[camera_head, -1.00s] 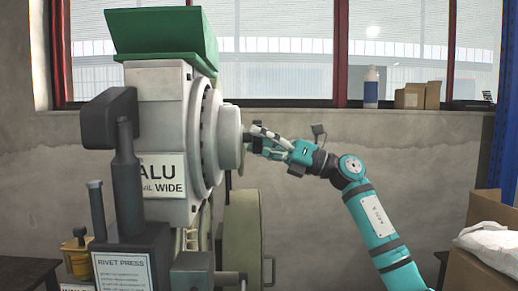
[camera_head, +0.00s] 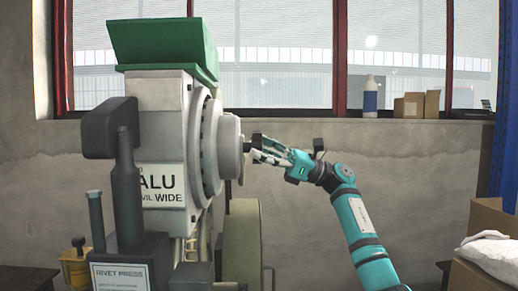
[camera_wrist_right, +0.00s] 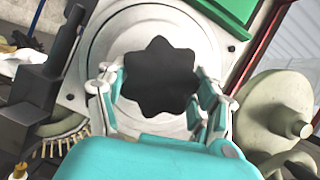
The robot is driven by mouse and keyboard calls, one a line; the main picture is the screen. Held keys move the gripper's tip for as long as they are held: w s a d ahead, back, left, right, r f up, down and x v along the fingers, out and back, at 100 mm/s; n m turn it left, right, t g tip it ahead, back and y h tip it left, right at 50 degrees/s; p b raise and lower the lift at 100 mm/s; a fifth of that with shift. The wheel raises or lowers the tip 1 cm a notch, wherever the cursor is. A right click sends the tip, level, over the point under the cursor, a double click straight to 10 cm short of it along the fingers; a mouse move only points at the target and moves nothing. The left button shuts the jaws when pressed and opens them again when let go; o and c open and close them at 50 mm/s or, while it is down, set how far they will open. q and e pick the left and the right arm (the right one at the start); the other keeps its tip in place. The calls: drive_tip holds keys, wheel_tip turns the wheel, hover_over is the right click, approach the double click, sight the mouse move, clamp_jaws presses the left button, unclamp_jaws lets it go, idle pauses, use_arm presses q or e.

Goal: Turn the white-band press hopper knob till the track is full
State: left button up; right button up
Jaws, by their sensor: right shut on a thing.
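The press (camera_head: 160,110) stands at left in the head view, with a green hopper top (camera_head: 165,45) and a white label reading "ALU" and "WIDE" (camera_head: 160,186). Its round hopper face (camera_head: 229,148) points right. My right gripper (camera_head: 258,150) is at that face. In the wrist view the black, lobed knob (camera_wrist_right: 160,78) sits in front of the pale disc, between the fingers of my right gripper (camera_wrist_right: 160,92), which is shut on it from both sides. The knob is mostly hidden by the fingers in the head view. The track's fill cannot be made out. My left gripper is not in view.
A large pale wheel (camera_head: 241,245) stands below the hopper face. A dark lever column (camera_head: 126,190) rises at the press's front. A cardboard box with a white bag (camera_head: 490,248) is at lower right. A bottle (camera_head: 370,94) and small boxes stand on the window sill.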

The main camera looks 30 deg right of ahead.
drive_tip(key=shift+f+n, duration=0.15)
drive_tip(key=shift+n, duration=0.15)
drive_tip(key=o, duration=1.2)
drive_tip(key=shift+d, duration=0.15)
drive_tip(key=v, duration=1.1)
drive_tip(key=shift+s+d, duration=0.15)
drive_tip(key=shift+d, duration=0.2)
